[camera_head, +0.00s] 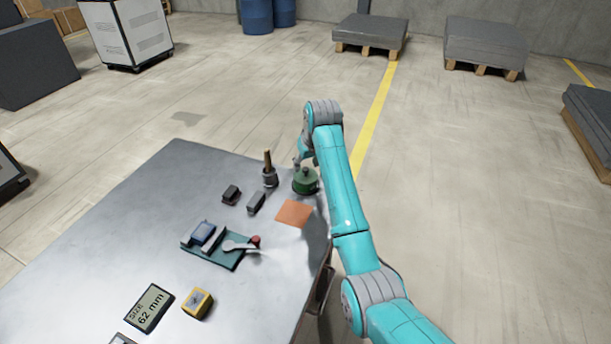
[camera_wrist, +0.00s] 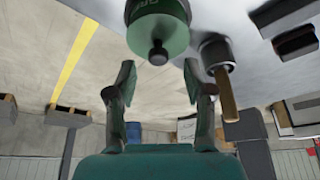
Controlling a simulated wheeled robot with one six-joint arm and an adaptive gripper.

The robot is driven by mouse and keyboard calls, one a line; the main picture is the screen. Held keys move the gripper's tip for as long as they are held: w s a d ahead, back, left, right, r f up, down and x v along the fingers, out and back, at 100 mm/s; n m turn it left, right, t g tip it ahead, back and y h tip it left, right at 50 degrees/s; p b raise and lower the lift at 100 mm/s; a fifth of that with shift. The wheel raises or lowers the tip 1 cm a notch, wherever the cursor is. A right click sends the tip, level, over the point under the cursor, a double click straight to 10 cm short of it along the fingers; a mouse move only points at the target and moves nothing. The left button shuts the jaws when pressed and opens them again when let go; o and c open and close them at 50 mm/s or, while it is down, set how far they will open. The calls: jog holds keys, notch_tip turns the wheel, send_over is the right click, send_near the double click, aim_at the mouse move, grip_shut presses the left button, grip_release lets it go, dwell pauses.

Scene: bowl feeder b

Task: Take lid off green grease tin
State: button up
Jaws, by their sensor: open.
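The green grease tin (camera_head: 305,182) stands at the far right corner of the grey metal table, with its lid (camera_head: 306,174) on top. In the wrist view the tin (camera_wrist: 150,8) is at the top middle, its green lid (camera_wrist: 158,36) and dark knob facing my gripper. My gripper (camera_wrist: 157,72) is open and empty. Its two fingers point toward the lid, with the knob roughly between their line and a gap still visible. In the head view my gripper (camera_head: 299,158) is beside and above the tin, partly hidden by my arm.
A grey cup with a wooden-handled brush (camera_head: 269,172) stands close left of the tin; its handle (camera_wrist: 228,95) rises near the right finger. An orange square mat (camera_head: 294,213) lies in front. Dark blocks (camera_head: 256,203) and a teal tray (camera_head: 215,250) lie further left.

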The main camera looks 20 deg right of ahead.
aim_at(306, 168)
jog(key=shift+x, duration=1.85)
jog(key=shift+d, duration=0.1)
grip_shut()
